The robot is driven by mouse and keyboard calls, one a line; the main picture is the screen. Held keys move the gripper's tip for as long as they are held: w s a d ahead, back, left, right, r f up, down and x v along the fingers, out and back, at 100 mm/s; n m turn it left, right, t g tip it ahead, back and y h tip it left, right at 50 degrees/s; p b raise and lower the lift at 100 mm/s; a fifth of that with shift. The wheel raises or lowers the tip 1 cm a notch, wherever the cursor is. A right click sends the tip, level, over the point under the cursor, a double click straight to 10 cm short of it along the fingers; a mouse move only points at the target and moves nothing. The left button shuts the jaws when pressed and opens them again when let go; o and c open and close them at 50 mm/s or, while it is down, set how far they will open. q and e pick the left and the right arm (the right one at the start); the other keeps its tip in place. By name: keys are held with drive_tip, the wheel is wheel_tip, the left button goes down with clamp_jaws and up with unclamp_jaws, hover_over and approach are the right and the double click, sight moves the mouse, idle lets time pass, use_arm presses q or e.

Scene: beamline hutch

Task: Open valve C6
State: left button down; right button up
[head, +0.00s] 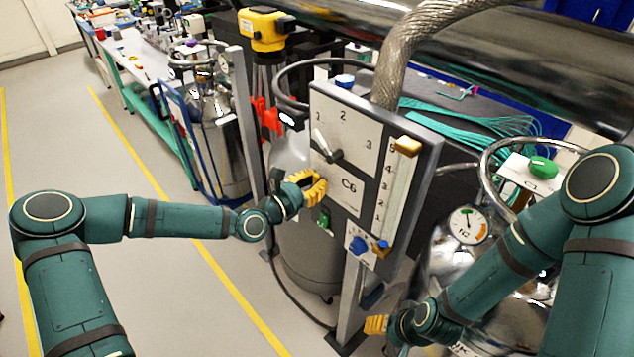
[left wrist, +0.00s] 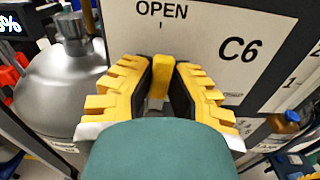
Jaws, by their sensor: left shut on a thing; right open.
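The C6 valve plate (head: 345,190) is the lower white plate on the upright panel, marked "C6". In the left wrist view the plate (left wrist: 205,50) shows the word "OPEN" with a short tick under it. My left gripper (head: 314,187) is at the left side of this plate. In the left wrist view its yellow fingers (left wrist: 162,90) are shut on a yellow handle (left wrist: 161,72), which stands below the tick. The handle's base is mostly hidden. My right gripper (head: 376,325) is open, low below the panel, and partly hidden by its arm.
Above the plate is a selector lever (head: 328,150) on a numbered dial. A yellow slider (head: 408,146) is at the right. A blue knob (head: 358,245) and a green switch (head: 323,220) are below. A steel dewar with a gauge (head: 467,225) stands right.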

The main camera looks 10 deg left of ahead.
use_arm(q)
drive_tip(key=shift+w+r+n, duration=0.1)
drive_tip(key=shift+n, duration=0.2)
drive_tip(key=c, duration=0.9)
unclamp_jaws()
drive_tip(key=v, duration=1.2)
